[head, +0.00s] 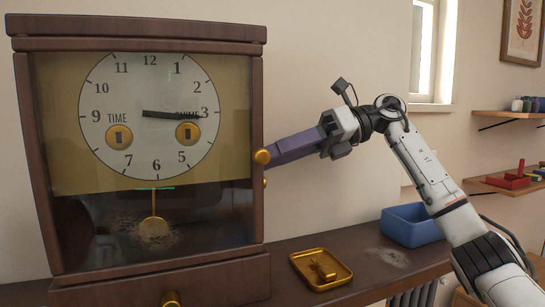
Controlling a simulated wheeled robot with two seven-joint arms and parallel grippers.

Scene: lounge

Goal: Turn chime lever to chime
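A dark wooden clock (257,215) with a white dial (150,75) fills the left of the head view. The dial carries the words TIME and CHIME, each above a gold winding hole; a clock hand partly covers CHIME. A round gold knob (262,157) sticks out at the clock's right side, with a smaller gold piece (265,182) just below. Which of them is the chime lever I cannot tell. My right gripper (275,158) reaches in from the right, its long purple fingers ending beside the knob. Contact and finger gap are unclear. My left gripper is out of view.
The clock stands on a dark wooden shelf (360,258). A gold tray (338,280) with a gold key-like piece (322,267) lies on it, right of the clock. A blue bin (408,228) stands farther right. Wall shelves (505,115) hold small items at the far right.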

